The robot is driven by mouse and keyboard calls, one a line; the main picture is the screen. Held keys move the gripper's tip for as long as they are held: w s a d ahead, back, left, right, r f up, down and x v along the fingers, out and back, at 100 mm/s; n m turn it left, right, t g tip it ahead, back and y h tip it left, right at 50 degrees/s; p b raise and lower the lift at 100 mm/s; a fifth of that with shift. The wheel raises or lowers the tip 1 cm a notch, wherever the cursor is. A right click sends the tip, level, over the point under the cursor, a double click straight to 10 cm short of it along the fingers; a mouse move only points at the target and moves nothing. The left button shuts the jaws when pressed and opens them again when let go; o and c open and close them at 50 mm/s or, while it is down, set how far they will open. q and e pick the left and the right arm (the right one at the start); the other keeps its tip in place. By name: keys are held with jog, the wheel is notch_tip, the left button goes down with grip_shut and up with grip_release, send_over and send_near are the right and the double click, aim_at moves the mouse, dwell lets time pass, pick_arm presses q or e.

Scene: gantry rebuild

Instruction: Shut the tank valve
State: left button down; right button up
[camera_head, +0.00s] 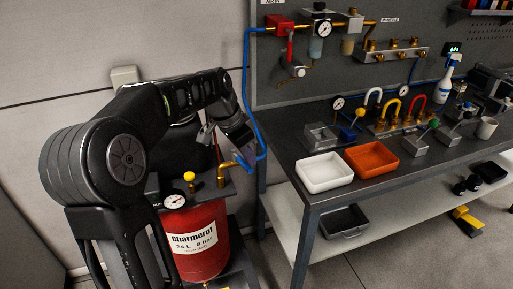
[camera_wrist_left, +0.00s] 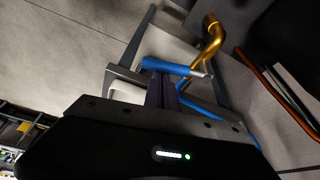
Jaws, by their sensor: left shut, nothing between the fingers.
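The red tank (camera_head: 200,245) stands at the lower left of the head view, with a brass elbow pipe (camera_head: 228,166) and a blue hose at its top. In the left wrist view, a blue lever handle (camera_wrist_left: 165,66) with a metal end lies crosswise below the brass pipe (camera_wrist_left: 213,42). My left gripper (camera_head: 207,135) is above the tank top near the brass pipe. In the wrist view its fingers (camera_wrist_left: 160,88) are shut and empty, reaching up to the blue lever. I cannot tell whether they touch it. My right gripper is out of view.
A pressure gauge (camera_head: 174,199) and a yellow knob (camera_head: 188,177) sit on the tank top. A blue hose (camera_head: 246,90) runs up to the wall panel. The workbench (camera_head: 310,190) on the right holds a white tray (camera_head: 323,172), an orange tray (camera_head: 371,160) and valves.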

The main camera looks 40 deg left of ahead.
pick_arm(q)
jog(key=shift+s+a+b, duration=0.15)
jog(key=shift+s+b, duration=0.3)
jog(key=shift+s, duration=0.3)
jog(key=shift+r, duration=0.1)
jog(key=shift+w+d+r, duration=0.1)
jog(key=shift+w+d, duration=0.1)
jog(key=shift+w, duration=0.1)
jog(key=w+d+r, duration=0.1)
jog(key=w+d, duration=0.1)
jog(key=w, duration=0.1)
notch_tip(320, 180, up, 9)
send_over(246, 163)
jog(key=shift+f, duration=0.1)
dwell(0.3)
